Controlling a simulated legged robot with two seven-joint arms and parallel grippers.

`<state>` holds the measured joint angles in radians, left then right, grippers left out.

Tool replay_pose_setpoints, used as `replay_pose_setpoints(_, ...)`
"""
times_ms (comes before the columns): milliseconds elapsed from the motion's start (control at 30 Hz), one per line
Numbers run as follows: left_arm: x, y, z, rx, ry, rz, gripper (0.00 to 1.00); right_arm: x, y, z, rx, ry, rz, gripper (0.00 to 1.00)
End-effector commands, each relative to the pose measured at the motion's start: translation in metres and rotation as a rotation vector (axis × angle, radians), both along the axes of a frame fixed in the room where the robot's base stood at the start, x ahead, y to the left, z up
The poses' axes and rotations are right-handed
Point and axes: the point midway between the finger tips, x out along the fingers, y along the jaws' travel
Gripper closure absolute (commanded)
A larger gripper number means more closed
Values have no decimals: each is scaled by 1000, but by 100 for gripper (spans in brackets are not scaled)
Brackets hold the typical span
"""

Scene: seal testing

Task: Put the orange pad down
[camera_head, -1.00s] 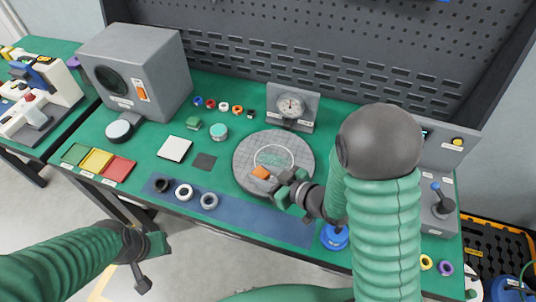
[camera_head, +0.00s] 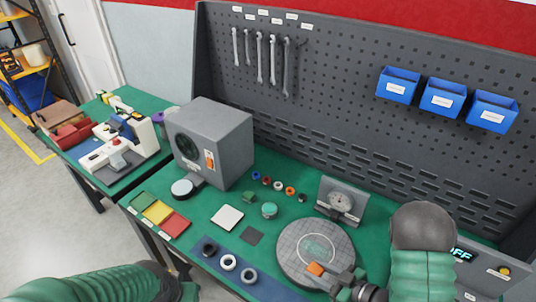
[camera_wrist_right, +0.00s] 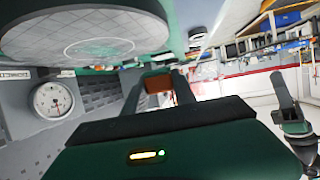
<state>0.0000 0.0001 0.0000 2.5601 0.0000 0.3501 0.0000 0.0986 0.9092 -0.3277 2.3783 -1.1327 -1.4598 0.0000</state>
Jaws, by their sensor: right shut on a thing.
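The orange pad (camera_head: 316,269) is a small block in the jaws of my right gripper (camera_head: 327,277), over the front part of the round grey plate (camera_head: 290,240). In the right wrist view the orange pad (camera_wrist_right: 157,84) sits between the two fingertips, and the plate (camera_wrist_right: 60,30) fills the upper left. I cannot tell whether the pad touches the plate. My left gripper (camera_head: 188,292) is at the bottom edge, in front of the bench and mostly cut off. Its jaws cannot be made out.
A dial gauge (camera_head: 341,202) stands behind the plate. A white square (camera_head: 227,217), a dark square (camera_head: 252,236) and a teal-topped round piece (camera_head: 269,210) lie to its left. Rings (camera_head: 228,262) lie on the blue strip in front. A grey box (camera_head: 215,145) stands further left.

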Motion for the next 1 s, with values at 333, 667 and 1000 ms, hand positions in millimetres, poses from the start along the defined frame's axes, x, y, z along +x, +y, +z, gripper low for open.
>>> replay_pose_setpoints(333, 0, 0, 0, 0, 0, 0, 64, -25, -53, -1, 3, 1, 134, 100)
replay_pose_setpoints(667, 0, 0, 0, 0, 0, 0, 64, -25, -51, -2, 2, 0, 138, 100)
replay_pose_setpoints(1000, 0, 0, 0, 0, 0, 0, 64, -25, -50, -2, 3, 1, 138, 100)
